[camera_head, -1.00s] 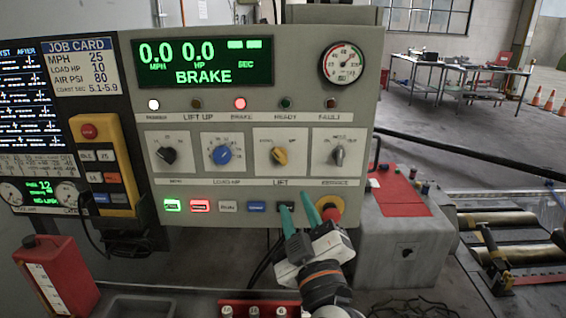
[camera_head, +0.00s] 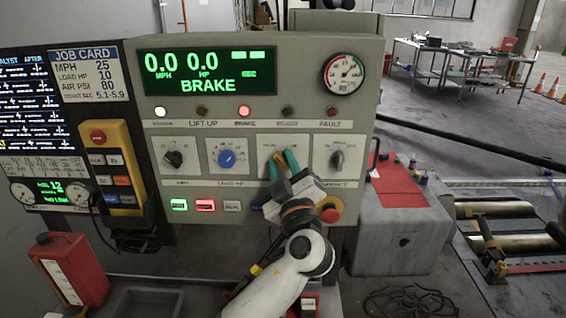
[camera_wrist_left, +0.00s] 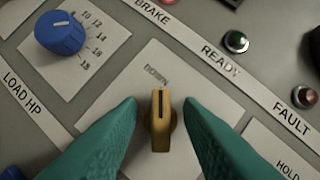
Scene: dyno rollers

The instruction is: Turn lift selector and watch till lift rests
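The yellow lift selector knob (camera_wrist_left: 160,120) sits on a white plate on the grey panel. In the left wrist view its marked end points toward the word DOWN. My left gripper (camera_head: 282,157) is at this knob. Its teal fingers stand open on either side of the knob, with narrow gaps showing in the left wrist view (camera_wrist_left: 161,103). In the head view the gripper hides most of the knob and the LIFT label. The LIFT UP lamp (camera_head: 202,111) looks dim. The display (camera_head: 207,71) reads 0.0 MPH, 0.0 HP and BRAKE. My right gripper is not seen.
A blue load knob (camera_head: 227,158) is left of the selector and a grey knob (camera_head: 337,159) is right of it. A red stop button (camera_head: 331,211) sits just below right. The red BRAKE lamp (camera_head: 244,111) is lit. A gauge (camera_head: 345,74) is above right.

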